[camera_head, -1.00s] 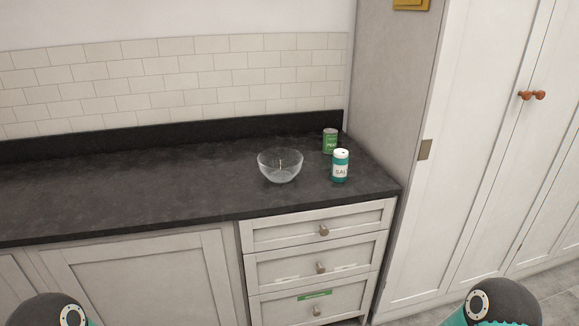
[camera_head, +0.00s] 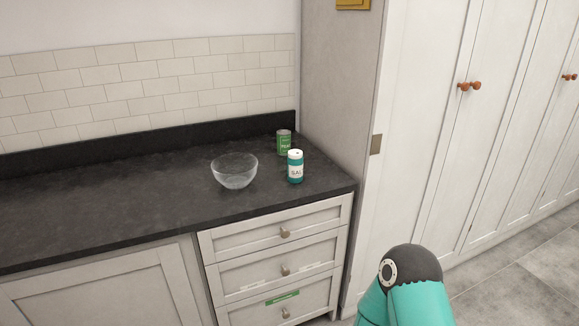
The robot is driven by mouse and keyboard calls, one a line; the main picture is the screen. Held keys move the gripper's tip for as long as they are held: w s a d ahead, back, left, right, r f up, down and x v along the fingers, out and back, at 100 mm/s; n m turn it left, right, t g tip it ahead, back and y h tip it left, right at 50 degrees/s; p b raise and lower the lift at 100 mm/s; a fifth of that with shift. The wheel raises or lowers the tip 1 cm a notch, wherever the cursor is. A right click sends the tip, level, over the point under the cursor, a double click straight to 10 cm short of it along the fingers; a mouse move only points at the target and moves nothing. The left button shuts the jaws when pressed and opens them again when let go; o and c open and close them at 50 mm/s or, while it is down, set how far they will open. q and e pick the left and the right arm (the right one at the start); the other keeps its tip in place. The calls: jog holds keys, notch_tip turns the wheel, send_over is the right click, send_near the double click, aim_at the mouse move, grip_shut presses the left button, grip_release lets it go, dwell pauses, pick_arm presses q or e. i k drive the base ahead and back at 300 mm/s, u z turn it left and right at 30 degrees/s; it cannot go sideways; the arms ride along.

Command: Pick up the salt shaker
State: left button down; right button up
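The salt shaker (camera_head: 295,167) is a teal and white cylinder with a white top and a label reading "SAL". It stands upright on the dark countertop (camera_head: 120,205), near its right end. No gripper shows in the head view. Part of one of my arms, teal with a dark grey joint, shows at the lower right, well below and in front of the counter.
A clear glass bowl (camera_head: 234,171) stands left of the shaker. A green can (camera_head: 284,142) stands just behind it. A tall cabinet side (camera_head: 335,90) bounds the counter on the right. Drawers (camera_head: 284,270) are below. The left of the counter is clear.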

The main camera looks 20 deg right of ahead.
aim_at(295, 168)
jog(key=i, duration=0.9)
